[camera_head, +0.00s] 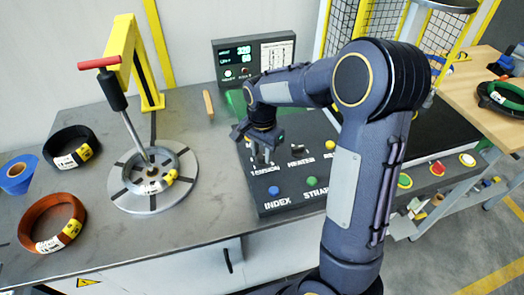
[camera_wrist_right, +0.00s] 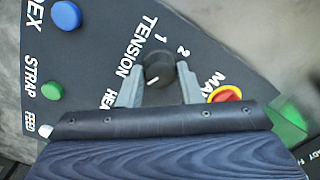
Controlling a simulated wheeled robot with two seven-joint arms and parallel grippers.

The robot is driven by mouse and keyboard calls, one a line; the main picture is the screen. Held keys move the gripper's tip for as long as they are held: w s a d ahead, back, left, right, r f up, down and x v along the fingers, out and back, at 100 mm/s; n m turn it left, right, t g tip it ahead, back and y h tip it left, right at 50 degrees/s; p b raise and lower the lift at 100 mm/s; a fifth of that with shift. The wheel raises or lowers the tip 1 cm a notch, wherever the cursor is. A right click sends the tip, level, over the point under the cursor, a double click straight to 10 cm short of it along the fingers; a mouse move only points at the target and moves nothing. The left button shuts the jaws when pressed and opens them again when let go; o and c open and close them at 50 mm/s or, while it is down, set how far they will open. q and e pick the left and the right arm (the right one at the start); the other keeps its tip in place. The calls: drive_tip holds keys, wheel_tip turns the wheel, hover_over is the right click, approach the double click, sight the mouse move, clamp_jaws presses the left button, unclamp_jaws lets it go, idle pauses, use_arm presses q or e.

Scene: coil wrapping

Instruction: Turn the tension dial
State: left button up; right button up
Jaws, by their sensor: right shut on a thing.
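The tension dial (camera_wrist_right: 158,70) is a round black knob with a white pointer line, on the dark control panel (camera_wrist_right: 105,40) beside the word TENSION and the marks 1 and 2. My right gripper (camera_wrist_right: 160,84) has one finger on each side of the dial and is shut on it. In the head view my right gripper (camera_head: 263,154) reaches down to the panel just above the TENSION label and largely hides the dial. My left gripper is not in view.
A blue INDEX button (camera_head: 274,190) and a green STRAP button (camera_head: 312,181) are close by. A red button with a yellow surround (camera_wrist_right: 224,95) is right of the dial. A display box (camera_head: 253,62) stands behind. Coils and a turntable (camera_head: 140,195) are left.

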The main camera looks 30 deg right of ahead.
drive_tip(key=n, duration=1.7)
drive_tip(key=shift+p, duration=0.3)
drive_tip(key=n, duration=0.5)
drive_tip(key=shift+p, duration=0.3)
drive_tip(key=shift+n, duration=0.4)
drive_tip(key=o, duration=1)
drive_tip(key=shift+c, duration=0.2)
